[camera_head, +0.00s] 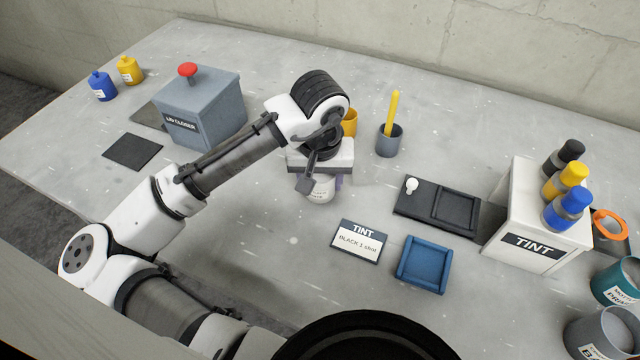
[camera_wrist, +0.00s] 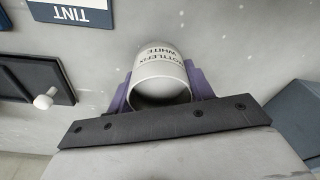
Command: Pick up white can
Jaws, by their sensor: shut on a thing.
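The white can (camera_head: 321,190) stands under my gripper (camera_head: 319,182) in the middle of the table in the head view, its upper part hidden by the gripper body. In the wrist view the white can (camera_wrist: 160,72) carries dark lettering that includes "WHITE". The purple fingers of my gripper (camera_wrist: 160,90) are on both sides of the can and shut on it. I cannot tell whether the can touches the table or is slightly above it.
A "TINT" card (camera_head: 355,241), a blue tray (camera_head: 423,264) and a black tray (camera_head: 437,207) lie right of the can. A grey cup with a yellow stick (camera_head: 390,139) and an orange cup (camera_head: 350,122) stand behind. The lid closer (camera_head: 201,110) is left; the tint stand (camera_head: 530,215) is right.

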